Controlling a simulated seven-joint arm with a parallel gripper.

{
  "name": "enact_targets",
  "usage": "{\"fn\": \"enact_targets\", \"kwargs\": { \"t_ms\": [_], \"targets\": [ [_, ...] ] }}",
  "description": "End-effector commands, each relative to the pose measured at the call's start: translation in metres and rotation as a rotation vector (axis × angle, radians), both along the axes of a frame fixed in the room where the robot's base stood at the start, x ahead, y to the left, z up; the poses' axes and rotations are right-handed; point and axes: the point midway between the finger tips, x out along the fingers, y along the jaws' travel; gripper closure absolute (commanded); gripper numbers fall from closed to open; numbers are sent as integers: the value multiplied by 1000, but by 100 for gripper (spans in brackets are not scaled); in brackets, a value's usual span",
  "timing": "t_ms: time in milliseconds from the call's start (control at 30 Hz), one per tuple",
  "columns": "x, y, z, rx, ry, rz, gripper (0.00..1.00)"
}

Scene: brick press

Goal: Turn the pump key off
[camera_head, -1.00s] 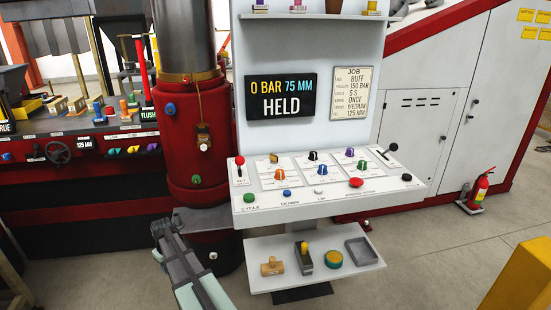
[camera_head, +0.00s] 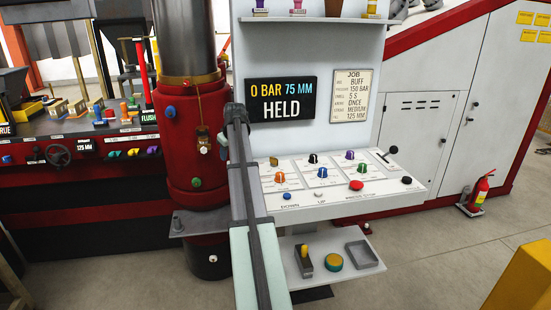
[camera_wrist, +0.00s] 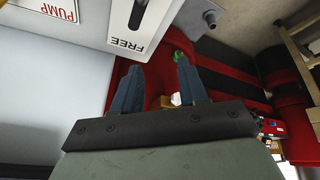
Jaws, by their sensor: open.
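The pump key appears to be the small yellow-brown piece (camera_head: 274,161) at the back left of the white control panel (camera_head: 410,172). Its turn position is too small to tell. A PUMP label (camera_wrist: 50,10) shows at the top left of the wrist view, but the key is not in that view. My gripper (camera_head: 237,112) is raised in front of the panel's left edge, left of the key and higher in the picture. In the wrist view my gripper (camera_wrist: 158,85) has its two fingers apart, with nothing held between them.
Orange, black and purple knobs, a red button (camera_head: 356,185) and a black-knobbed lever (camera_head: 393,150) stand on the panel. A slotted plate marked FREE (camera_wrist: 128,35) is near my fingers. A red press column (camera_head: 188,135) stands left. The display (camera_head: 282,99) reads HELD.

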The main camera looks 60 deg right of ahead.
Motion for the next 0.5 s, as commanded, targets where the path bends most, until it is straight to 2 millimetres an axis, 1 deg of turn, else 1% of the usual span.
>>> {"fn": "enact_targets", "kwargs": {
  "t_ms": [33,67,100,167,200,300,400,500],
  "targets": [
    [-20,-19,12,9,0,-16,57],
    [-31,-28,17,18,1,-21,57],
    [-47,-39,24,27,4,-28,57],
    [-70,-54,36,42,5,-38,57],
    [-85,-64,43,52,5,-43,57],
    [-120,-83,59,74,6,-55,57],
    [-149,-98,73,91,6,-63,57],
    [-170,-106,82,103,4,-65,57]
  ]
}}
